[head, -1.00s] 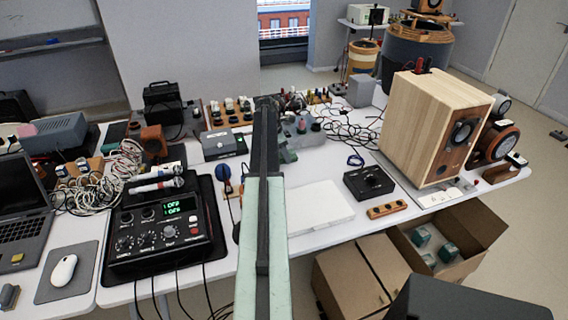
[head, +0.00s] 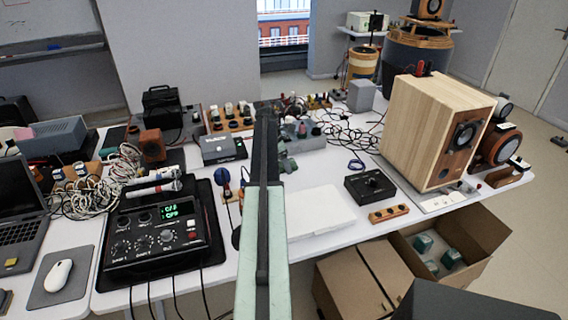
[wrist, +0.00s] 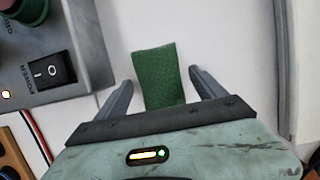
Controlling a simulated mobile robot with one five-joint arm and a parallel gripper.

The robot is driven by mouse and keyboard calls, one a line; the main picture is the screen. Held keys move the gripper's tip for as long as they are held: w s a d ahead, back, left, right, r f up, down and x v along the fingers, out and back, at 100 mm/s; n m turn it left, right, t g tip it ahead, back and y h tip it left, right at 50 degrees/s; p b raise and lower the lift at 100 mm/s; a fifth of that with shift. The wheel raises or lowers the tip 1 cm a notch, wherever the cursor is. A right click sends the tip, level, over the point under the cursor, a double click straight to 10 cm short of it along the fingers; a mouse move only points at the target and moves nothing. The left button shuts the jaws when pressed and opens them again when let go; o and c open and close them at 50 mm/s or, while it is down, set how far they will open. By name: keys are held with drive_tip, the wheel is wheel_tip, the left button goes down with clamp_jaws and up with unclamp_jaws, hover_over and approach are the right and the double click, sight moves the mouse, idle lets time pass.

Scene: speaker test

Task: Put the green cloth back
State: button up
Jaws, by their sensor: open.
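The green cloth (wrist: 160,75), a small dark green textured piece, lies on the white surface in the wrist view. My gripper (wrist: 161,82) is open, with one finger on each side of the cloth's near part. The cloth's near end reaches toward the gripper's dark front bar. Whether the fingers touch it I cannot tell. In the head view my arm runs up the middle and hides part of the table; the fingers cannot be made out there. A dark green patch (head: 287,164) shows just right of my arm, perhaps the cloth.
A grey device with a power switch (wrist: 48,70) stands close left of my gripper in the wrist view. The white table holds a mixer (head: 158,238), a flat white panel (head: 312,212), a black knob box (head: 370,186) and a large wooden speaker (head: 430,130). Open cardboard boxes (head: 480,235) stand in front.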

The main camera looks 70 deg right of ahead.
drive_tip(key=p+v, duration=1.1)
drive_tip(key=v, duration=0.1)
